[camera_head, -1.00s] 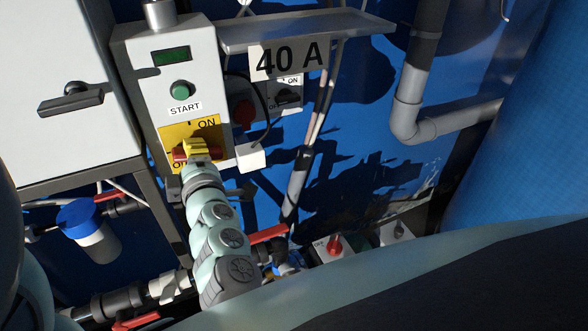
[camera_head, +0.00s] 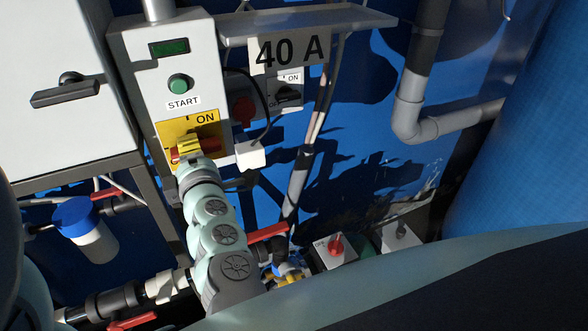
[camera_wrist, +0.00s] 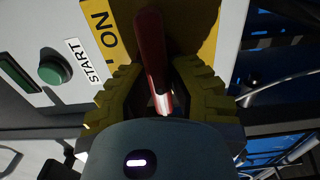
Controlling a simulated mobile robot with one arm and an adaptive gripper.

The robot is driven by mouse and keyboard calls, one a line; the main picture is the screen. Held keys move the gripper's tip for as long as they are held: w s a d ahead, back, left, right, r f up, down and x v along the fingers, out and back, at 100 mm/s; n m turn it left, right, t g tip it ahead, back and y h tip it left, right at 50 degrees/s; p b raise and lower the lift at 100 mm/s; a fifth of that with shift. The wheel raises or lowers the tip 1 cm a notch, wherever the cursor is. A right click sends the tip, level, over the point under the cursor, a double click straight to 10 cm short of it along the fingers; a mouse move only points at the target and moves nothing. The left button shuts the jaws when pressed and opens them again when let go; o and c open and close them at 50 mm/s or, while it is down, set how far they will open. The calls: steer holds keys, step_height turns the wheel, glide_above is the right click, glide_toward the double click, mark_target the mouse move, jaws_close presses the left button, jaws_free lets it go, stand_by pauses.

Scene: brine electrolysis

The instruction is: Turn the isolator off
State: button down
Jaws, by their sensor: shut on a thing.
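The isolator is a red rotary handle (camera_wrist: 152,55) on a yellow plate (camera_head: 176,130) marked ON, low on a grey control box (camera_head: 195,60). In the head view the handle (camera_head: 181,156) lies about crosswise, partly covered by my gripper (camera_head: 188,146). In the wrist view my gripper (camera_wrist: 158,98) has its yellow ribbed fingers shut on the handle, one on each side. The OFF mark is hidden behind my gripper and arm in the head view.
Above the plate are a green START button (camera_head: 180,83) and a small green display (camera_head: 169,47). A smaller switch box (camera_head: 288,92) and a white plug (camera_head: 250,155) sit to the right. A metal shelf (camera_head: 310,24) juts out above. Pipes and red-handled valves lie below.

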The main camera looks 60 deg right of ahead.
steer(key=c, duration=0.9)
jaws_free()
steer(key=v, duration=1.2)
